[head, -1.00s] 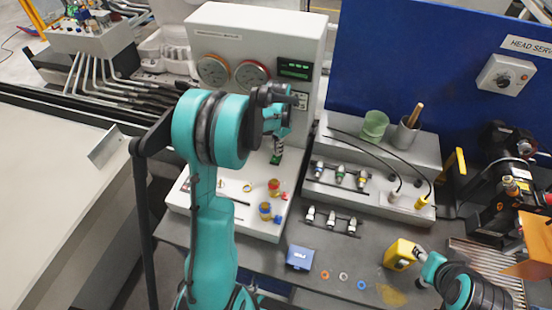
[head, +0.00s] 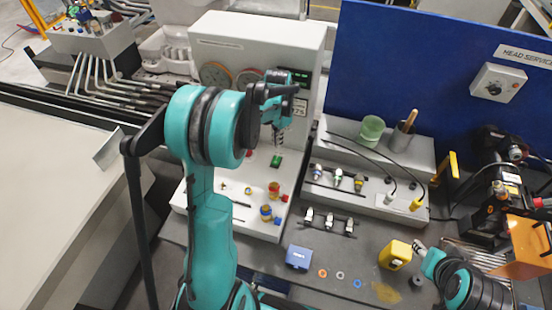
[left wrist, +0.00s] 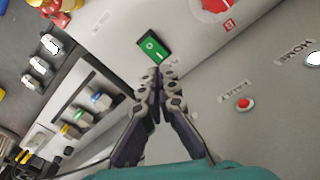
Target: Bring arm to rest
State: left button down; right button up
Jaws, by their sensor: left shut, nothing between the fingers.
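My left gripper (head: 281,138) is shut and empty, in front of the white test panel (head: 225,32). In the left wrist view its fingertips (left wrist: 158,76) point at a green rocker switch (left wrist: 152,47), which appears just beyond them. In the head view the green switch (head: 276,161) lies below the fingertips with a visible gap. My right gripper (head: 419,249) is at the lower right beside a yellow block (head: 397,254); its fingers are too small to read, and whether it touches the block is unclear.
A grey stepped fixture (head: 375,203) with fittings, cables and a green cup (head: 373,128) stands right of the panel. A blue box (head: 299,257) and small rings lie on the dark bench. Red and yellow fittings (head: 274,190) stand on the panel base.

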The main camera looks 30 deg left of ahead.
pick_arm(q)
jog(key=shift+d+r, duration=0.1)
jog(key=shift+r, duration=0.1)
dwell(0.4)
jog(key=s+d+r+n+t+b, duration=0.1)
jog(key=s+d+r+t+b, duration=0.3)
jog(key=s+d, duration=0.5)
jog(key=s+d+f+n+t+b, duration=0.2)
jog(key=s+d+b, duration=0.4)
jog(key=s, duration=0.4)
jog(key=shift+d+f+t, duration=0.15)
jog(key=shift+f+t, duration=0.45)
jog(key=shift+f, duration=0.25)
